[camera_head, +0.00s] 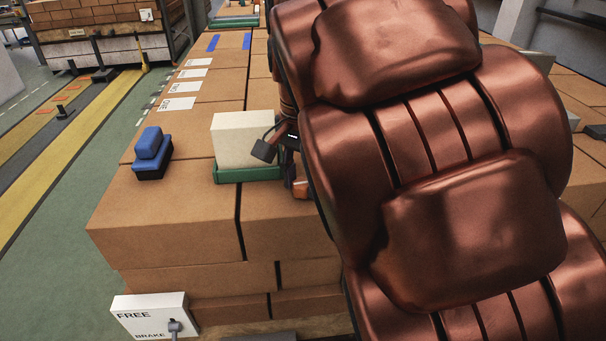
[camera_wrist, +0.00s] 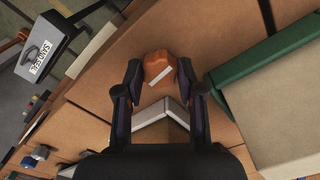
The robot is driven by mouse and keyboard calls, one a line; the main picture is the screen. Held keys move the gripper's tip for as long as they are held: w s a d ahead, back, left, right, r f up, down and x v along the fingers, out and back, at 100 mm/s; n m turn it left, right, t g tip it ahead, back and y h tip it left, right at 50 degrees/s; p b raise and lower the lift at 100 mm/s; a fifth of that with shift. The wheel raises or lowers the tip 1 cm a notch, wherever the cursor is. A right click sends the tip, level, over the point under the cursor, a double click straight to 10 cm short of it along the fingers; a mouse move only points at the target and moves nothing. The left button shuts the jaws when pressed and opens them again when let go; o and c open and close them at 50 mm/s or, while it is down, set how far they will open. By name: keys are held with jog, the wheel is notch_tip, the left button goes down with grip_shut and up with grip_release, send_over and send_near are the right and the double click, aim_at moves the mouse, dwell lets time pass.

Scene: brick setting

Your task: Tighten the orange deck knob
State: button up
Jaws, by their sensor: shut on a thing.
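The orange deck knob (camera_wrist: 158,64) sits on the brown brick surface in the wrist view, with a white strip across its top. My gripper (camera_wrist: 158,76) is shut on it, one dark finger on each side. In the head view my copper-coloured arm hides most of the gripper. Only a small orange and dark patch shows beside the green tray there, and I cannot make out the knob.
A pale block (camera_head: 242,139) stands on a green tray (camera_head: 250,173) close to the gripper. A blue-topped object (camera_head: 151,155) is to the left. A white FREE/BRAKE box (camera_head: 150,314) is at lower left. Green floor lies left.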

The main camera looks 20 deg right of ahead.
aim_at(302, 184)
jog(key=shift+m, duration=0.5)
jog(key=o, duration=1.1)
jog(key=shift+o, duration=0.2)
jog(key=shift+r, duration=0.15)
jog(key=shift+r, duration=3.6)
jog(key=shift+s, duration=0.15)
jog(key=s+f+n+g+p, duration=0.1)
jog(key=s+f+n+p, duration=0.3)
jog(key=s+f+n, duration=0.7)
jog(key=s+f, duration=0.6)
jog(key=s, duration=0.3)
jog(key=shift+s+g, duration=0.4)
